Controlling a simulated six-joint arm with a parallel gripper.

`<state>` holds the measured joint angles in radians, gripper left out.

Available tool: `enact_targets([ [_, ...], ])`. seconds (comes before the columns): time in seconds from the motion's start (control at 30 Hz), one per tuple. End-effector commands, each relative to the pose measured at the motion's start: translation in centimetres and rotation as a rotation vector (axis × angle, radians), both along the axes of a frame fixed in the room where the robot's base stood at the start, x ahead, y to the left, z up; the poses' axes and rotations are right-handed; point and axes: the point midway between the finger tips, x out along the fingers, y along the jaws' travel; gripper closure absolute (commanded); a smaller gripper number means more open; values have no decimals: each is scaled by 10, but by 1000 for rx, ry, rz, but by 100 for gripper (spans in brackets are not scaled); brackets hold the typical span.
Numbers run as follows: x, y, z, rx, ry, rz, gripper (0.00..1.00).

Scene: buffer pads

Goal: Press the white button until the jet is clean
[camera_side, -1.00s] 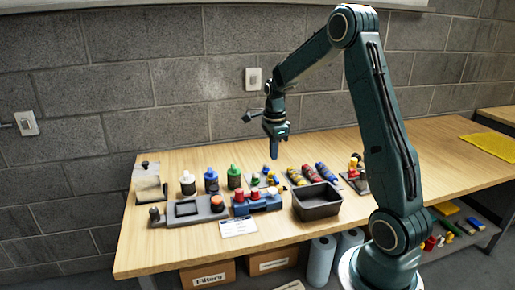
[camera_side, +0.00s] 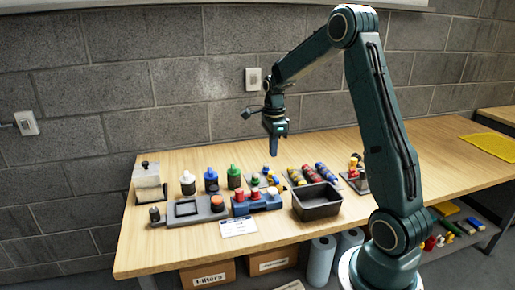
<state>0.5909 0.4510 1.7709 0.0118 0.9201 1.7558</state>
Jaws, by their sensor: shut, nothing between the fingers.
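My gripper (camera_side: 273,152) is shut and empty, pointing down above the back middle of the table, apart from everything below it. A blue block (camera_side: 265,205) near the front middle carries small red knobs or buttons (camera_side: 239,196) and a paler one between them, too small to tell if it is white. I cannot tell which part is the white button. No jet can be made out. A pale box with a dark knob (camera_side: 147,180) stands at the back left. A white-topped bottle (camera_side: 188,180) stands right of it.
A grey fixture with a square frame (camera_side: 212,215) lies left of the blue block. A blue bottle (camera_side: 211,178) and green bottle (camera_side: 234,175) stand behind. A dark bin (camera_side: 310,214), a white card (camera_side: 238,228) and colored cylinders (camera_side: 312,174) are nearby. The table's right is mostly clear.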

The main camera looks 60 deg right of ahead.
Motion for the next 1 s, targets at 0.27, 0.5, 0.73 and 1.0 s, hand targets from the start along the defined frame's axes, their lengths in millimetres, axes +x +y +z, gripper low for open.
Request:
enact_targets([
  [0.27, 2, -2, 8, 6, 8, 0, 100],
  [0.5, 2, -2, 7, 6, 8, 0, 100],
  [0.73, 2, -2, -5, 7, 10, 0, 100],
  [1.0, 1, -2, -38, 8, 11, 0, 100],
])
